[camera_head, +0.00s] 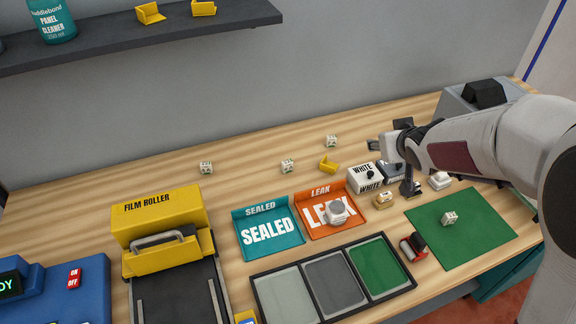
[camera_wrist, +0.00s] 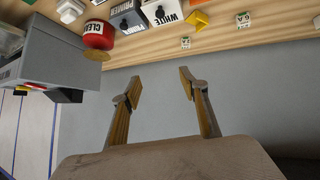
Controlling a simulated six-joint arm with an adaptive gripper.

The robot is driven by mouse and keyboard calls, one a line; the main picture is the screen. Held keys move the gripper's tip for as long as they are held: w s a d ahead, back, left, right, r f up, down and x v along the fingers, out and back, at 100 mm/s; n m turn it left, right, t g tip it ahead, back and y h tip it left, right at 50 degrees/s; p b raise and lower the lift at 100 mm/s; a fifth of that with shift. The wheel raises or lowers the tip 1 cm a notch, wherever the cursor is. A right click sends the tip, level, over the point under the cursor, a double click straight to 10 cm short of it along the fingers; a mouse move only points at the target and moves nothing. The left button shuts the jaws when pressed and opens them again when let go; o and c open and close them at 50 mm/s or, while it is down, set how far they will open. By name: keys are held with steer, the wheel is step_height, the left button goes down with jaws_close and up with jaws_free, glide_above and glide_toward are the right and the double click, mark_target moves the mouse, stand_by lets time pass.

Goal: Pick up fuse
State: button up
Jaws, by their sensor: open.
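The fuses appear to be small white cubes with green marks. Three stand along the back of the table, at the left (camera_head: 206,167), in the middle (camera_head: 288,166) and farther back (camera_head: 331,141). Another white cube (camera_head: 450,217) sits on the green mat.
The teal SEALED tray (camera_head: 269,228), orange LEAK tray (camera_head: 320,191), three-part tray (camera_head: 333,317) and yellow film roller (camera_head: 160,215) fill the front. The back left is mostly clear.

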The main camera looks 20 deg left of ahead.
steer(key=w+a+f+n+g+y, duration=0.1)
steer(key=a+f+n+y, duration=0.2)
steer(key=a+f, duration=0.75)
steer(key=n+g+y, duration=0.1)
steer(key=g+y, duration=0.1)
glide_toward(289, 164)
steer(key=a+f, duration=0.1)
steer(key=w+f, duration=0.1)
steer(key=f, duration=0.1)
steer(key=shift+w+a, duration=0.15)
steer(key=shift+a, duration=0.25)
steer(key=shift+x, duration=1.3)
steer(key=shift+a, duration=0.15)
steer(key=shift+w+a+f, duration=0.15)
steer(key=shift+w+a, duration=0.2)
steer(key=shift+a, duration=0.15)
steer(key=shift+w+a+f, duration=0.2)
steer(key=shift+w+a, duration=0.15)
steer(key=shift+a, duration=0.15)
steer(key=shift+x, duration=1.3)
